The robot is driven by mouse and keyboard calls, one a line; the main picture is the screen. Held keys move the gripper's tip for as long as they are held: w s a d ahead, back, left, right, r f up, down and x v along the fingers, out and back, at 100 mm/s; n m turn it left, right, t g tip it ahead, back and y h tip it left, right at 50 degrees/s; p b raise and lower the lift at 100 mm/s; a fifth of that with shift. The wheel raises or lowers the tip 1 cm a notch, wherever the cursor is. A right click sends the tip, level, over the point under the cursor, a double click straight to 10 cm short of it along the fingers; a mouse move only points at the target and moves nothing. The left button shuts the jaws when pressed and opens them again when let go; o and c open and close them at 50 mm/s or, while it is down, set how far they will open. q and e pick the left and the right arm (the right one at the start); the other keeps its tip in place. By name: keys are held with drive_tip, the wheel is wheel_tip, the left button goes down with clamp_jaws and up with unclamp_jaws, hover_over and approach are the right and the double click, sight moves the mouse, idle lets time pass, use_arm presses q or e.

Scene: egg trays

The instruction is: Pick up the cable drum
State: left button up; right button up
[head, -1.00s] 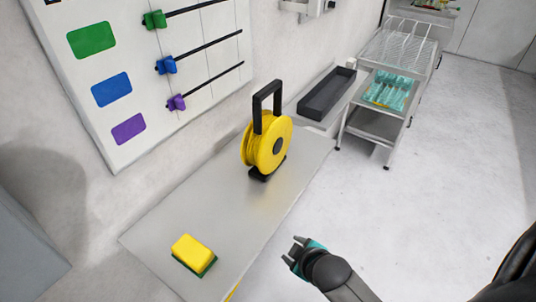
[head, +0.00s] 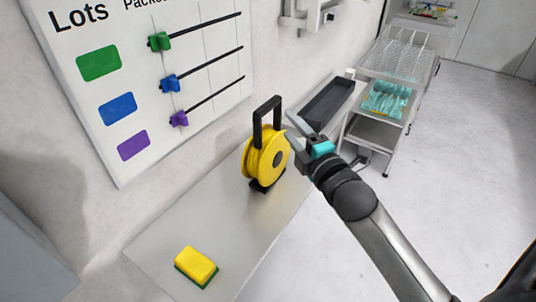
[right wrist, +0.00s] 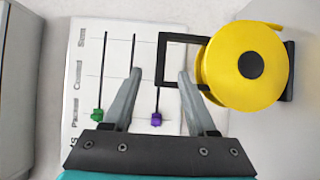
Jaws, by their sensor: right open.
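The cable drum (head: 264,152) is a yellow reel with a black frame and a black loop handle (head: 267,112). It stands upright on the metal table in the head view. My right gripper (head: 291,129) is open and empty, just right of the handle in that view. In the right wrist view the drum (right wrist: 243,66) is at the upper right. Its handle (right wrist: 163,62) reaches left, and part of it shows between the open fingers of the gripper (right wrist: 161,72), beyond their tips. I cannot tell whether they touch. My left gripper is not in view.
The metal table (head: 216,212) also holds a yellow and green sponge (head: 196,267). A wall board (head: 145,75) with coloured sliders is behind. A dark tray (head: 327,102) and a wire rack trolley (head: 395,60) stand beyond. The floor at right is clear.

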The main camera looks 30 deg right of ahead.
sight(273, 105)
drive_tip(key=shift+w+d+f, duration=0.1)
drive_tip(key=shift+w, duration=2.85)
drive_tip(key=shift+w+d, duration=0.1)
drive_tip(key=shift+w, duration=2.85)
clamp_jaws()
drive_tip(key=shift+r, duration=0.25)
